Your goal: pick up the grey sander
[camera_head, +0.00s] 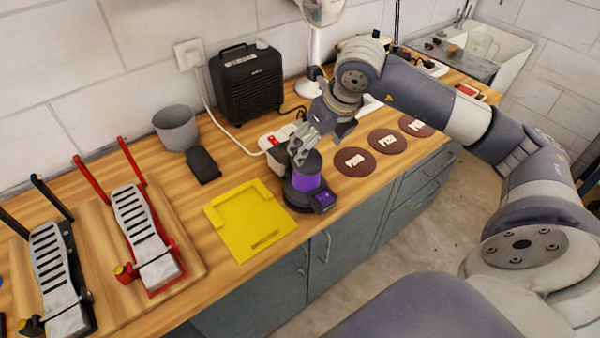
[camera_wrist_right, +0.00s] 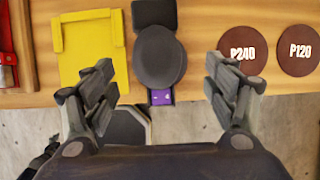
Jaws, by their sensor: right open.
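The grey sander (camera_head: 306,188), dark grey with a purple band, stands upright at the bench's front edge, just right of the yellow tray. In the wrist view its round grey top (camera_wrist_right: 160,56) lies between the fingers, with a purple label at its front. My right gripper (camera_head: 302,146) is open above the sander, reaching in from the right. The wrist view shows its fingers (camera_wrist_right: 160,80) spread wide on either side of the sander, with nothing held. The fingers partly hide the sander's top in the head view.
The yellow tray (camera_head: 222,228) lies left of the sander. Several brown sanding discs (camera_head: 388,141) lie right of it. A grey cup (camera_head: 175,128), black heater (camera_head: 246,85) and foot pedals (camera_head: 145,232) stand further left.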

